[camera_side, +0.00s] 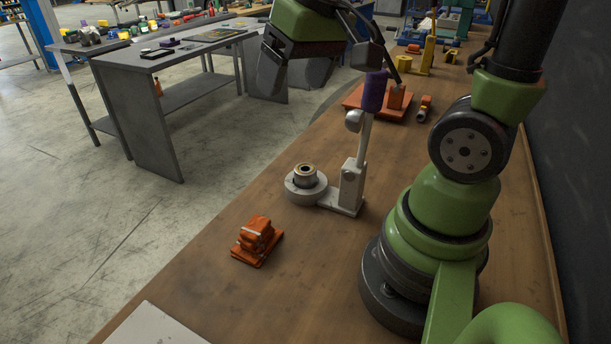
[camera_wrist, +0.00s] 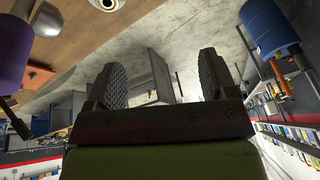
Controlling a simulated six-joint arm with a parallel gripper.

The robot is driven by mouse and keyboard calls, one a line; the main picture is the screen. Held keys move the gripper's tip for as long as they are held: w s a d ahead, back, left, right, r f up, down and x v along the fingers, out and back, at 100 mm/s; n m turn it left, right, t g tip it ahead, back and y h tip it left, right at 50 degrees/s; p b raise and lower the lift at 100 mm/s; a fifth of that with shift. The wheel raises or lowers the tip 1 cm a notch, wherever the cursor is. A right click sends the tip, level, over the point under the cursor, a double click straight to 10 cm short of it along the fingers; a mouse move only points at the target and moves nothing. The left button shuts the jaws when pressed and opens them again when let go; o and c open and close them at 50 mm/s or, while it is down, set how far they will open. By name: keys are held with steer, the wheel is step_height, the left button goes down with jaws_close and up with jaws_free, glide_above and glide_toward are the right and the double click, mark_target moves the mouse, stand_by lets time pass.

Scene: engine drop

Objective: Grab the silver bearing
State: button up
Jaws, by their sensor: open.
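The purple handle stands tall just right of my gripper. An orange clamp-like part (camera_side: 257,241) lies on the wooden bench in front of the press. A red-orange plate (camera_side: 378,110) with parts is behind. A grey table (camera_side: 165,65) stands left across the floor. Bench space left of the press is clear.

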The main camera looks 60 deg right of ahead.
steer(key=w+d+f+g, duration=0.1)
steer(key=d+f, duration=0.2)
steer(key=f, duration=0.1)
steer(key=w+d+f+g, duration=0.1)
steer(key=d+f, duration=0.2)
steer(key=f, duration=0.2)
steer(key=w+d+f+g, duration=0.1)
steer(key=w+d+f, duration=0.1)
steer(key=f, duration=0.2)
steer(key=shift+d+f+g, duration=0.2)
steer(key=shift+d+g, duration=0.2)
glide_above(308, 170)
steer(key=f, duration=0.3)
steer(key=w+f, duration=0.1)
steer(key=shift+a+f, duration=0.25)
steer(key=f, duration=0.3)
steer(key=s+f, duration=0.1)
steer(key=f, duration=0.1)
steer(key=shift+d, duration=0.25)
steer(key=shift+f, duration=0.5)
steer(key=c, duration=1.1)
steer(key=shift+r, duration=0.1)
